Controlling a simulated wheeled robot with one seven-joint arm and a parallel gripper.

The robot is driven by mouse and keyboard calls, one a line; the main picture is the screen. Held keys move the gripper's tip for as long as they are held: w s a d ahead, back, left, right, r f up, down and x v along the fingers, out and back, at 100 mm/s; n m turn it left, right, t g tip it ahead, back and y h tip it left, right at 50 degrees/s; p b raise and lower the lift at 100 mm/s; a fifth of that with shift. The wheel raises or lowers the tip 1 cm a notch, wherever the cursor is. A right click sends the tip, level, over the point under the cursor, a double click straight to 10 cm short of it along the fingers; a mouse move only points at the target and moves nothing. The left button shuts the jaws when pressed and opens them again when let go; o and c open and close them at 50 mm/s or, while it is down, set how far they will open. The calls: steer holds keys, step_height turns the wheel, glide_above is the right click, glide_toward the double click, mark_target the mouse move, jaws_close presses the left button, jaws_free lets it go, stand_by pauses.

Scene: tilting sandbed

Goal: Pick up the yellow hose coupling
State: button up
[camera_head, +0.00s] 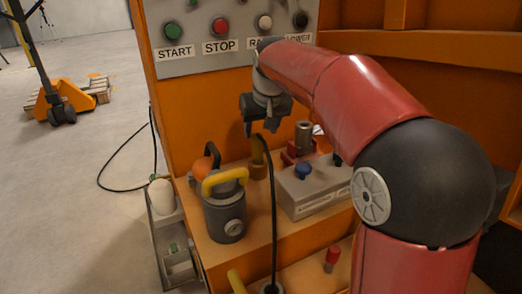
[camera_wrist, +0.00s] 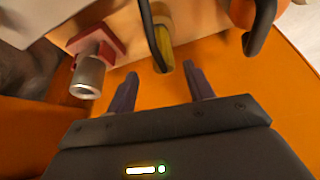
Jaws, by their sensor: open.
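A yellow hose coupling (camera_head: 258,169) stands on the orange ledge, with a black hose running past it. In the wrist view the yellow coupling (camera_wrist: 164,45) shows ahead of the fingertips, partly hidden by a black curved hose (camera_wrist: 151,30). My gripper (camera_head: 260,128) is above the coupling in the head view, and its fingers are apart with nothing between them. In the wrist view my gripper (camera_wrist: 160,72) points toward the coupling, which lies just beyond the gap. I cannot tell the exact distance.
A grey canister (camera_head: 225,217) with a yellow handle stands at left. A red block with a metal cylinder (camera_head: 304,138) and a grey box with blue knob (camera_head: 303,172) are at right. The button panel (camera_head: 225,42) is behind. A red-topped peg (camera_head: 332,257) is in front.

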mark_target(258, 135)
steer(key=x, duration=0.6)
steer(key=shift+a, duration=0.25)
steer(key=c, duration=1.1)
jaws_close()
steer(key=shift+r, duration=0.15)
